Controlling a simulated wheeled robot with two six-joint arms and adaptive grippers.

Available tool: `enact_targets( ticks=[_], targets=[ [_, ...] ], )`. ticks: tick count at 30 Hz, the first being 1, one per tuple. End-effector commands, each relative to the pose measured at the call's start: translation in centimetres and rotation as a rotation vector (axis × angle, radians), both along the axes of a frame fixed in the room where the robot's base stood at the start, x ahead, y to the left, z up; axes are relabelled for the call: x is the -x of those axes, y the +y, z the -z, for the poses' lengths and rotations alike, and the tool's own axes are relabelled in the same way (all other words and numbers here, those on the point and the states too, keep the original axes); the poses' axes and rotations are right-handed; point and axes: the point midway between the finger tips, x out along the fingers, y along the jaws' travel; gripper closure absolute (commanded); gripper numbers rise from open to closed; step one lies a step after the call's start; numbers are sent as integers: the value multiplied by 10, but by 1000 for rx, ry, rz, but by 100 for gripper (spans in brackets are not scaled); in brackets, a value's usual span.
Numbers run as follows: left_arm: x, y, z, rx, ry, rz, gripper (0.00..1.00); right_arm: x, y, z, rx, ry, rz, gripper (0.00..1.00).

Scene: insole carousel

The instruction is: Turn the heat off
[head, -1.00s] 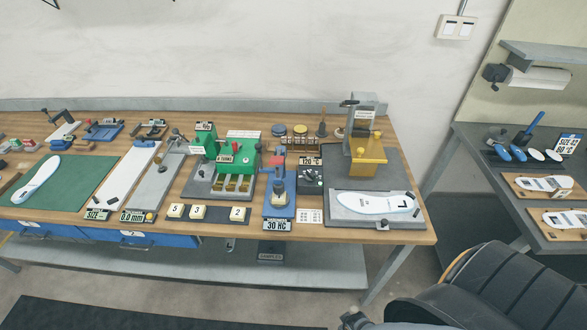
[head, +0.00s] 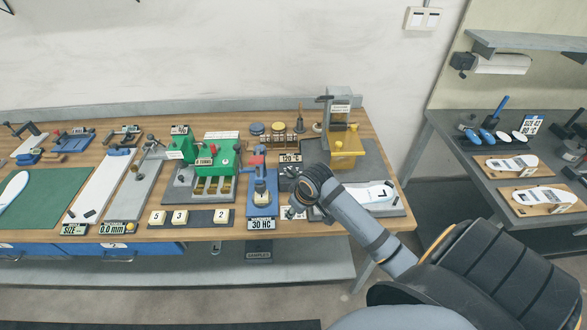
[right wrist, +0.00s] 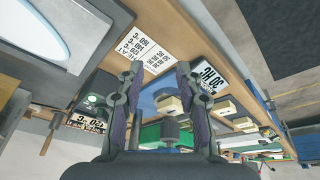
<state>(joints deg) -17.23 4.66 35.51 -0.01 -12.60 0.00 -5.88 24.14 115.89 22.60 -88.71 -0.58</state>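The dark heat control box (head: 289,174) stands between the blue hardness tester (head: 262,190) and the yellow press (head: 345,146). A sign on it reads 120 °C. My right gripper (head: 300,203) is in front of the box and hides part of it. In the right wrist view, which is turned over, the box (right wrist: 98,92) and its 120 sign (right wrist: 86,123) lie left of the fingers. My right gripper (right wrist: 160,98) is open with nothing between its fingers. A white heat card (right wrist: 146,48) lies on the bench edge. My left gripper is not in view.
A white insole marked L (head: 370,193) lies on the press's grey plate, behind my right arm. Number blocks (head: 180,217) and a green machine (head: 213,157) stand left. A dark side table (head: 480,165) with insoles on boards is at right.

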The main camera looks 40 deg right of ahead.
Motion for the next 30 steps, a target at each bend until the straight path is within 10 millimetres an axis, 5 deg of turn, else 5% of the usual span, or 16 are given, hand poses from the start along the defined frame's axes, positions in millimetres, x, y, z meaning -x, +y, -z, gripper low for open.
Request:
enact_targets(
  ticks=[6,10,14,20,30],
  targets=[
    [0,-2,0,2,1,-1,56,-64,-51,-60,-19,-30,9,64],
    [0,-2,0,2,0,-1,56,-87,-78,-98,-41,-45,28,64],
    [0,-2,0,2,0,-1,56,-95,-88,-114,-56,-52,35,64],
    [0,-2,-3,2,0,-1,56,-99,-87,-106,-63,-50,36,64],
    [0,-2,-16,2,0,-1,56,-124,-82,-43,-62,-50,35,64]
  ],
)
